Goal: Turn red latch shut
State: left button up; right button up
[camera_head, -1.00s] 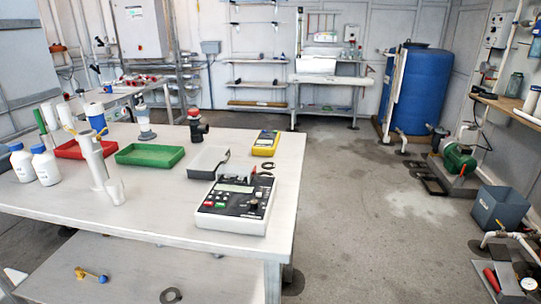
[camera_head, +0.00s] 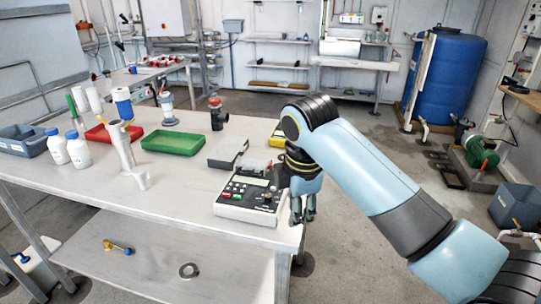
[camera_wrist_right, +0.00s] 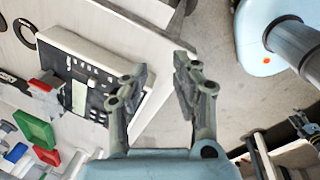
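A small red part (camera_wrist_right: 40,86) shows beside the keypad controller in the right wrist view, with grey material around it; I cannot tell for sure that it is the latch or how it is turned. A grey box (camera_head: 227,152) stands behind the controller (camera_head: 246,200) in the head view. A dark pipe fitting with a red top (camera_head: 215,112) stands farther back. My right gripper (camera_head: 303,217) hangs fingers-down by the table's right edge, right of the controller. In the right wrist view, this gripper (camera_wrist_right: 160,78) is open with nothing between its fingers.
Green tray (camera_head: 174,142), red tray (camera_head: 98,132), white bottles (camera_head: 78,149) and a white pipe piece (camera_head: 122,147) stand left on the table (camera_head: 190,195). A yellow meter (camera_head: 277,136) is partly behind my right arm. Open floor lies right of the table.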

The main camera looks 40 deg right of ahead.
aim_at(270, 163)
jog(key=w+d+r+n, duration=0.1)
jog(key=w+r+n, duration=0.1)
jog(key=w, duration=0.1)
jog(key=w+d+r+n, duration=0.1)
jog(key=w+r+n, duration=0.1)
jog(key=w, duration=0.2)
jog(key=w+d+r+n+g, duration=0.1)
jog(key=w+r+n, duration=0.1)
jog(key=w+n, duration=0.1)
jog(key=shift+w+r, duration=0.1)
jog(key=shift+w, duration=0.25)
jog(key=w+d+r+n+y, duration=0.1)
jog(key=w+d+r+n, duration=0.1)
jog(key=w+r+n, duration=0.35)
jog(key=shift+g, duration=0.4)
jog(key=f, duration=0.9)
jog(key=shift+s+a+f, duration=0.15)
jog(key=shift+a+f, duration=0.1)
jog(key=shift+f, duration=0.05)
grip_shut()
